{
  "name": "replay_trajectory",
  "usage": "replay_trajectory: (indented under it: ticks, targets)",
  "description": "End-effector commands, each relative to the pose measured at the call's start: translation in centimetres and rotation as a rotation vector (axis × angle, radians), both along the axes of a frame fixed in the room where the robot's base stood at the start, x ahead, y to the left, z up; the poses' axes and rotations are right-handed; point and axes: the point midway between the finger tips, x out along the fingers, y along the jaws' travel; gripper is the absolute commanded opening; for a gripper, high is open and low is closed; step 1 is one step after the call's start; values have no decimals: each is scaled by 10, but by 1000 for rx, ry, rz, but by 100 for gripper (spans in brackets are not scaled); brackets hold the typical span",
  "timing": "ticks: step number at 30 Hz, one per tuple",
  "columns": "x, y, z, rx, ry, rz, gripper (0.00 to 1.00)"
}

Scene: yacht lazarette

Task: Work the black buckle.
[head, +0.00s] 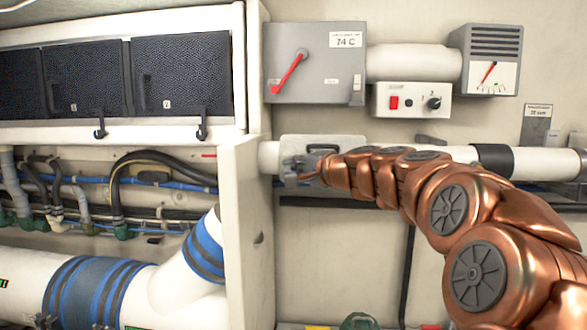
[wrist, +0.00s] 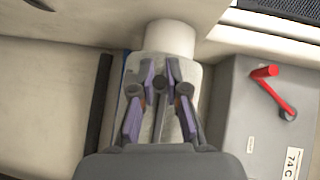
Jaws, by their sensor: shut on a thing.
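My gripper (head: 300,168) reaches in from the right to a pale metal plate (head: 345,142) on the white pipe along the wall. In the wrist view my gripper (wrist: 161,72) has its purple-padded fingers closed in on both sides of a narrow dark bar, which looks like the black buckle (wrist: 161,96). The bar stands between the fingers over the pale plate. The fingers hide much of it, and its base and exact angle cannot be told. In the head view I cannot make the buckle out behind my gripper.
A grey box with a red lever (head: 290,72) and a small white switch box (head: 410,102) are above my arm. A gauge box (head: 488,55) is at upper right. A white partition (head: 245,230) stands left of my gripper. Two black hooks (head: 99,128) (head: 202,125) hang under the dark panels.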

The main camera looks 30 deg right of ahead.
Motion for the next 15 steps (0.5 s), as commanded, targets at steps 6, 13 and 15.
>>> replay_trajectory:
  ticks: [6,13,15]
  targets:
    - [0,1,-3,-8,-11,1,0]
    - [-2,3,-8,-46,-54,2,0]
    - [-3,3,-10,-61,-75,2,0]
